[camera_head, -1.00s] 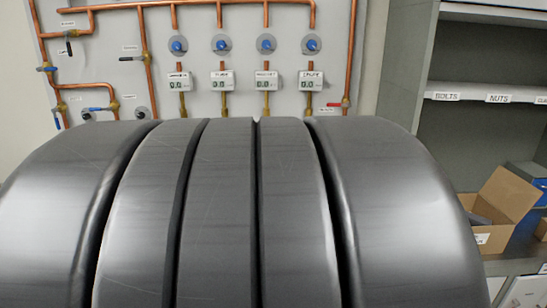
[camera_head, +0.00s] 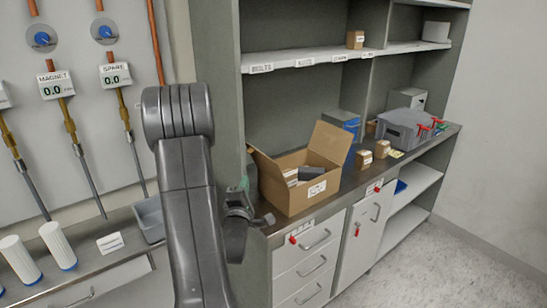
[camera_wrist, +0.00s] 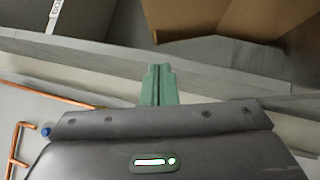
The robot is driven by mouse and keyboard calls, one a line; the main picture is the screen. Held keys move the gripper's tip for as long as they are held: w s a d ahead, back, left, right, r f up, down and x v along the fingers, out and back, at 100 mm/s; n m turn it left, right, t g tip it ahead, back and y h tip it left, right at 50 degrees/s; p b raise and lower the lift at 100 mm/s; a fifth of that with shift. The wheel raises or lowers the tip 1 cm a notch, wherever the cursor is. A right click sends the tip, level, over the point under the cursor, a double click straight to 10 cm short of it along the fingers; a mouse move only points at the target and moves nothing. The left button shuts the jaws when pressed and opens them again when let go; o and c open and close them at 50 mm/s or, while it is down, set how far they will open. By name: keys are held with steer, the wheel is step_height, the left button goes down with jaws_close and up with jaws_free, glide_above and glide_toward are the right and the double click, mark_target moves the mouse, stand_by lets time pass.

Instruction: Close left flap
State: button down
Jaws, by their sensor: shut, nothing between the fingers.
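An open cardboard box (camera_head: 302,200) stands on the counter in the head view, with dark and pale items inside. Its left flap (camera_head: 264,166) sticks up and outward on the left side; its right flap (camera_head: 330,142) stands up. My gripper (camera_head: 244,183) is just left of the box, partly hidden by my own wrist. In the wrist view the green fingers of my gripper (camera_wrist: 158,84) are together and empty. Brown cardboard (camera_wrist: 230,20) fills the top right there, beyond the fingertips. I cannot tell whether the fingers touch the flap.
Shelves rise behind the box, and a cabinet side panel (camera_head: 216,100) stands left of it. A grey crate (camera_head: 403,128), small boxes (camera_head: 365,159) and a blue container (camera_head: 344,124) sit farther right on the counter. Drawers (camera_head: 306,262) are below. White cylinders (camera_head: 57,245) stand at left.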

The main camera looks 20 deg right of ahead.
steer(key=d+h, duration=0.1)
steer(key=p, duration=0.4)
glide_toward(256, 151)
steer(key=x, duration=0.5)
steer(key=shift+w+f, duration=0.1)
steer(key=shift+w+d, duration=0.15)
steer(key=shift+w, duration=0.3)
steer(key=shift+d, duration=0.1)
